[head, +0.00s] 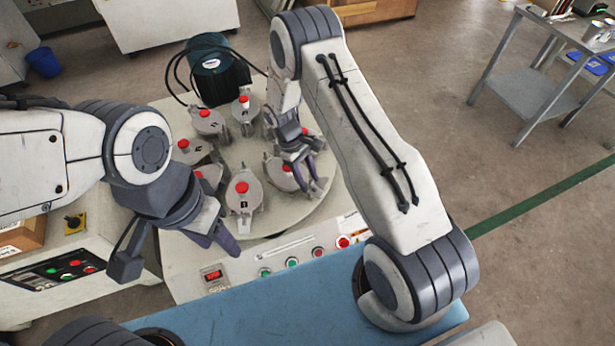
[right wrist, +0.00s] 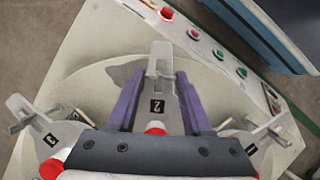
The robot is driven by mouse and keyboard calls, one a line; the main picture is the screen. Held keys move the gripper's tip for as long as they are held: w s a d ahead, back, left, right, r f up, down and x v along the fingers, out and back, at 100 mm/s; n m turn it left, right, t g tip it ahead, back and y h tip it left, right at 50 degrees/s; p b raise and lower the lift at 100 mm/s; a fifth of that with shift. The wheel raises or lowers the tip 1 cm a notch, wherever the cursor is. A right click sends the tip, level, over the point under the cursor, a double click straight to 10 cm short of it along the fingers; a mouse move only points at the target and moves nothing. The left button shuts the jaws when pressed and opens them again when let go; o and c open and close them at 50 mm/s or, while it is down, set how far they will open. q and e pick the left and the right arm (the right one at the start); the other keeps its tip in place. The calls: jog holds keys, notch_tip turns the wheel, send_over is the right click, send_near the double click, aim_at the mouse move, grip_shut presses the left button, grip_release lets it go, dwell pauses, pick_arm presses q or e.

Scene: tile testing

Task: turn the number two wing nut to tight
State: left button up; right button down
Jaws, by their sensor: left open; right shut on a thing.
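The number two holder, with its black "2" label (right wrist: 157,106), is in the middle of the right wrist view, a red knob (right wrist: 155,131) behind the label. Its wing nut (right wrist: 159,70) is at the upright metal bracket at the holder's outer end and is partly hard to make out. My right gripper (right wrist: 157,82) has its purple fingers on both sides of it and is shut on it; the exact contact is not clear. In the head view this gripper (head: 318,188) reaches down at the disc's right side. My left gripper (head: 214,240) is open and empty, near the number one holder (head: 243,190).
Several similar holders with red knobs stand around the round disc (head: 270,225). A dark green motor (head: 215,75) with black cables stands behind. Coloured buttons (head: 291,262) line the machine's front. The number three holder (right wrist: 52,140) is close to the right gripper.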

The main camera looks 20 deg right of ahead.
dwell(0.3)
jog(key=shift+c, duration=1.6)
grip_release()
jog(key=p+v, duration=0.2)
jog(key=v, duration=0.8)
jog(key=shift+r+p, duration=0.25)
jog(key=shift+p, duration=0.1)
jog(key=shift+a+r, duration=0.1)
